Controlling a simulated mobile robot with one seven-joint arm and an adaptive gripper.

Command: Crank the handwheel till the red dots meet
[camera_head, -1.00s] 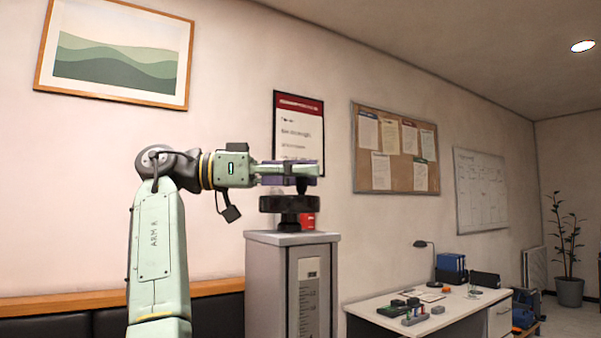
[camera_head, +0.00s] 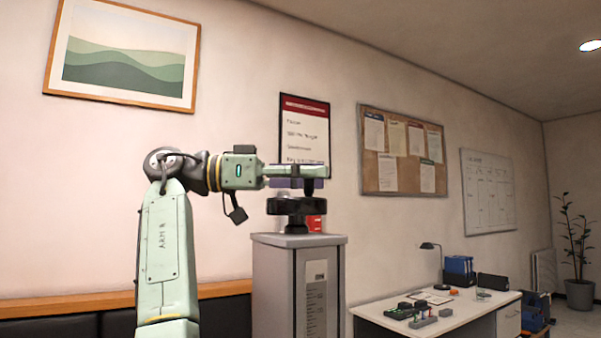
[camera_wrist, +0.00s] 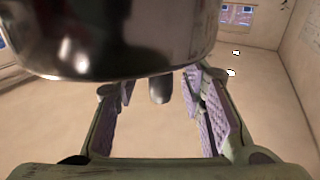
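The black handwheel (camera_head: 290,206) lies flat on top of a grey cabinet (camera_head: 300,241). Its upright handle (camera_head: 308,187) rises near the right side of the rim. My gripper (camera_head: 312,176) is level above the wheel, its fingers reaching to the handle. In the wrist view the wheel's shiny dark rim (camera_wrist: 110,40) fills the upper left. The dark handle (camera_wrist: 161,90) shows between the two purple-padded fingers of my gripper (camera_wrist: 160,95), with gaps on both sides. The fingers are apart. I cannot make out any red dots.
A scale panel (camera_head: 316,298) is on the cabinet's front. A desk (camera_head: 440,312) with small items stands to the right. A dark padded bench (camera_head: 60,326) runs along the wall at left.

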